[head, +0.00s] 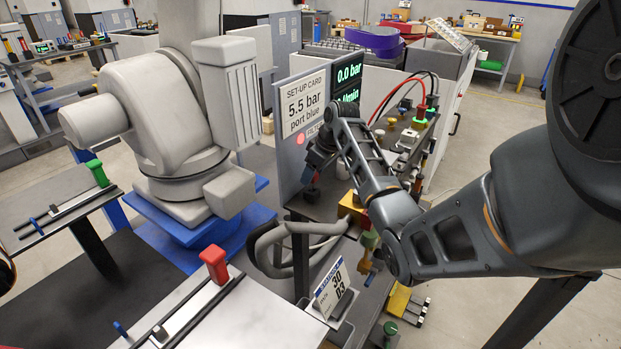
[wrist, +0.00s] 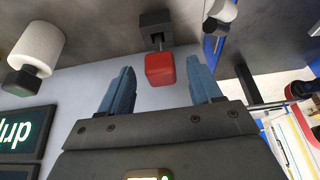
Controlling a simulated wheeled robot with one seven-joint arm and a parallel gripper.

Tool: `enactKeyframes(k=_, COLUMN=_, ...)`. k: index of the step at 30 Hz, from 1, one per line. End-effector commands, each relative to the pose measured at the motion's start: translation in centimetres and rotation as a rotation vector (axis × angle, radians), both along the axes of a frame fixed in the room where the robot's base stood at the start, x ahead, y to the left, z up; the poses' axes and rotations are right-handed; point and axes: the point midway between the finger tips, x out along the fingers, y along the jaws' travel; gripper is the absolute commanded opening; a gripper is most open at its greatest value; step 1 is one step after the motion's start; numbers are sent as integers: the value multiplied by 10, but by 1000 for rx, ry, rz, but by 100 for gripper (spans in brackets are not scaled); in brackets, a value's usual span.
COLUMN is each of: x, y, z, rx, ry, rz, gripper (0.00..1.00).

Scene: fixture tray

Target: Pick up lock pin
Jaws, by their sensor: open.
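In the wrist view a red block-shaped head (wrist: 160,69) sits on a short stem coming from a dark block. It appears to be the lock pin, though no label confirms it. My gripper (wrist: 166,88) has its two blue fingers spread, one to each side of the red head, with clear gaps and nothing held. The head lies near the fingertip level; I cannot tell its exact depth. In the head view my gripper (head: 315,172) points down beside the set-up card panel.
The set-up card panel (head: 303,104) and green-lettered display (head: 345,76) stand close behind my gripper. A white cylinder (wrist: 36,47) is at the wrist view's left. Hoses and valves crowd the right. A red-handled fixture (head: 214,264) and a numbered card (head: 331,288) stand in front.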

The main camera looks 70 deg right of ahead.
Motion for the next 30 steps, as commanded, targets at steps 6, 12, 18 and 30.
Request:
enactKeyframes(k=6, x=10, y=-1, z=-28, rx=3, ry=2, rz=1, gripper=64)
enactKeyframes(k=12, x=13, y=-2, z=-36, rx=0, ry=1, rz=0, gripper=64)
enactKeyframes(k=18, x=13, y=-2, z=-36, rx=0, ry=1, rz=0, gripper=58)
enactKeyframes(k=30, x=13, y=-2, z=-36, rx=0, ry=1, rz=0, gripper=20)
